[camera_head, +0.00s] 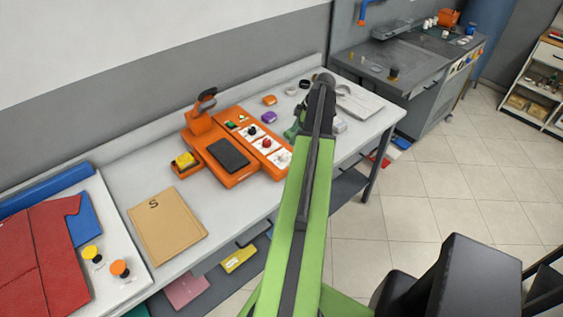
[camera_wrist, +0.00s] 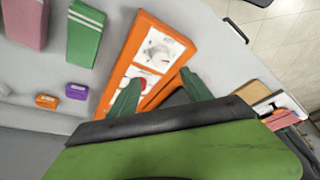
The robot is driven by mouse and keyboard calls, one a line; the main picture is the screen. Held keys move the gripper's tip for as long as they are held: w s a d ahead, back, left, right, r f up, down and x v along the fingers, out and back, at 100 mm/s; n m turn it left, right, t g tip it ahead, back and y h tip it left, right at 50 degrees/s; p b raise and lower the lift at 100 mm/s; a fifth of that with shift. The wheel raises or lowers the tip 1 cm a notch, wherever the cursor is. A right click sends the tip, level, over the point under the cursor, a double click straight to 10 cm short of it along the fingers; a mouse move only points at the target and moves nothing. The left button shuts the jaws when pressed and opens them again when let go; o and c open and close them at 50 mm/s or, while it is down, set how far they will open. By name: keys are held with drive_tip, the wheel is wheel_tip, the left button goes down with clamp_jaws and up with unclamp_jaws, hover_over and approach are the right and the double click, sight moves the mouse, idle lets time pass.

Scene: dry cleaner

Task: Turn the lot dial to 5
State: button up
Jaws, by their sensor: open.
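An orange machine (camera_head: 222,167) with a row of dials on white plates lies on the long table; it also shows in the wrist view (camera_wrist: 145,27). A pale dial (camera_wrist: 159,53) is on the end plate, and it shows in the head view (camera_head: 283,157). A red dial (camera_head: 266,143) is beside it, partly behind a finger in the wrist view (camera_wrist: 141,81). The plate lettering is too blurred to read, so I cannot tell which is the lot dial. My gripper (camera_wrist: 161,75) is open above the panel, its fingers apart; in the head view the arm hides most of it.
Purple (camera_head: 269,117) and orange (camera_head: 269,100) blocks sit behind the machine. A tan folder (camera_head: 166,227) marked S lies at its left. A board with red cloth (camera_head: 40,250) is further left. The table's front edge runs below the machine.

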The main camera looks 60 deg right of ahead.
sight(282, 153)
drive_tip(key=b+x, duration=0.9)
drive_tip(key=x, duration=0.2)
drive_tip(key=shift+w+f, duration=0.1)
drive_tip(key=shift+f, duration=0.15)
drive_tip(key=shift+r, duration=0.15)
drive_tip(key=shift+c, duration=0.4)
